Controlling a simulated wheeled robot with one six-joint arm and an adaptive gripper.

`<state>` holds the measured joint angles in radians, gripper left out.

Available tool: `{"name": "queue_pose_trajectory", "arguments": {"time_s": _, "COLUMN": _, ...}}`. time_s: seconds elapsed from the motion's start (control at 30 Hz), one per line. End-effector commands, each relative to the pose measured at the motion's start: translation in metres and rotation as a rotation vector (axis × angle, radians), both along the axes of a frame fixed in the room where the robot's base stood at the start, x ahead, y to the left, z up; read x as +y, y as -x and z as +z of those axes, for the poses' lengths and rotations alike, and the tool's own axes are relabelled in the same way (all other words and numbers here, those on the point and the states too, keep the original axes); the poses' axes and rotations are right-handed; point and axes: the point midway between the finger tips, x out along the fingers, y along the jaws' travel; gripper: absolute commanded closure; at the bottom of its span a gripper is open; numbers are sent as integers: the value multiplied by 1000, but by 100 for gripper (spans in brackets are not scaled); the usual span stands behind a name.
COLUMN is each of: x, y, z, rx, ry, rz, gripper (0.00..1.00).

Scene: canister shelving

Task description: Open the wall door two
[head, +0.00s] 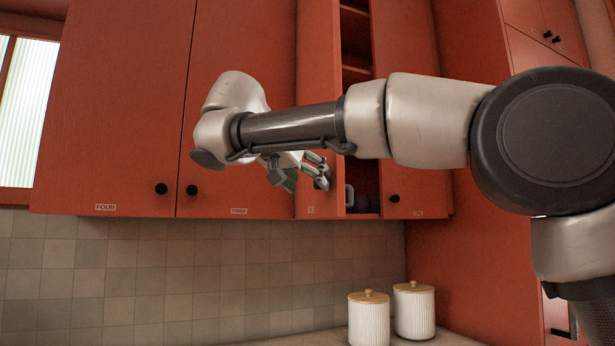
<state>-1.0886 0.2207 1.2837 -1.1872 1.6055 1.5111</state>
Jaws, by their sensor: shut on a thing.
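Wall door two (318,60) is a red wall cabinet door between the door labelled three and a narrow dark gap. It stands ajar, swung outward, and shelves show in the opening (357,45) along its right edge. Its small label is too blurred to read. My gripper (318,176) is at the lower part of this door, near its right edge, with the fingers closed. Its knob is hidden behind the fingers, which appear shut on it. My arm crosses in front of the door's middle.
Closed red doors labelled four (105,110) and three (240,90) are to the left, and another closed door (408,50) is to the right. Two white ribbed canisters with wooden lids (369,322) (414,312) stand on the counter below. A tall red cabinet (470,240) borders the right.

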Motion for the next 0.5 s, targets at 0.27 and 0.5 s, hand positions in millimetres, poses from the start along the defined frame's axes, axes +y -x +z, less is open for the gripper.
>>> {"name": "queue_pose_trajectory", "arguments": {"time_s": 0.27, "x": 3, "y": 0, "z": -4, "rx": 8, "ry": -2, "rz": 7, "gripper": 53}}
{"name": "queue_pose_trajectory", "arguments": {"time_s": 0.5, "x": 15, "y": 21, "z": 6, "rx": 7, "ry": -4, "rz": 9, "gripper": 53}}
